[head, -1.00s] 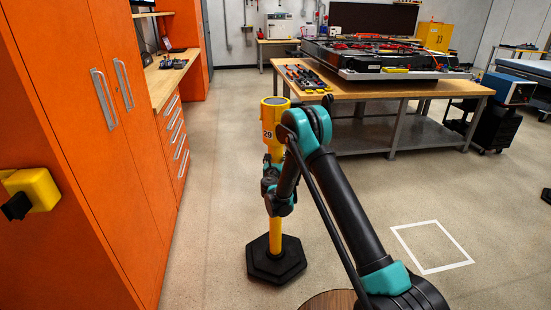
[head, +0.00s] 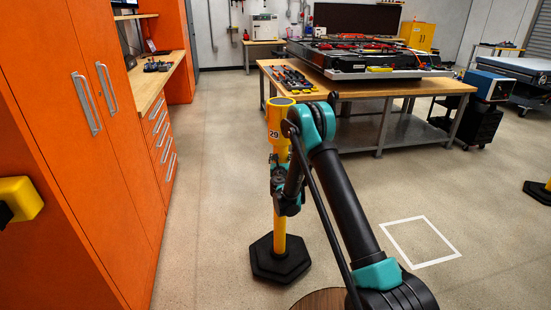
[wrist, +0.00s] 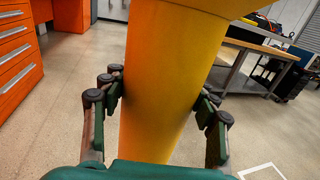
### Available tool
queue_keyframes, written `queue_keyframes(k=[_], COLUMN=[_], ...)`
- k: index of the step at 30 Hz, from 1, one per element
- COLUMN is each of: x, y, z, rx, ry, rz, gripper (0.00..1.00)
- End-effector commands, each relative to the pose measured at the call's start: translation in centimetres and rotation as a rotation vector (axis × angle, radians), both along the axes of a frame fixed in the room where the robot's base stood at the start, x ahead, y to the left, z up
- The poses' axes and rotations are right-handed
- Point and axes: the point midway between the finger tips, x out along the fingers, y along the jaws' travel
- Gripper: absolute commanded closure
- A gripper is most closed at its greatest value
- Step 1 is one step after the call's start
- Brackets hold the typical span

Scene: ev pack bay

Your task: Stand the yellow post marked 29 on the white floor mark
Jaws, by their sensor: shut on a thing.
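The yellow post marked 29 (head: 279,125) stands upright, with a black hexagonal base (head: 280,262) at its foot. I cannot tell whether the base touches the floor. My gripper (wrist: 163,88) is shut on the post's yellow shaft (wrist: 165,70), with fingers on both sides of it. In the head view my arm partly hides the gripper and the shaft's middle. The white floor mark (head: 420,263), a square outline, lies on the floor to the right of my arm, apart from the post. A corner of it shows in the wrist view (wrist: 262,168).
Orange cabinets (head: 85,150) line the left side. A workbench (head: 370,92) with a battery pack (head: 375,62) stands behind the post. Another black base (head: 540,192) is at the right edge. The floor between post and mark is open, apart from my arm above it.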

Motion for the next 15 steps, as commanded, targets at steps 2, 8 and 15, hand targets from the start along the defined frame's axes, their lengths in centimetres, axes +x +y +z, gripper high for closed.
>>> queue_keyframes(k=[2, 8, 15], x=[0.2, 0.5, 1.0], y=[-0.7, -2.4, -4.5], z=[0.1, 0.1, 0.1], rx=[-0.001, -0.001, 0.0], ry=[0.0, 0.0, 0.0], rz=[-0.001, 0.0, -0.001], gripper=[1.0, 1.0, 1.0])
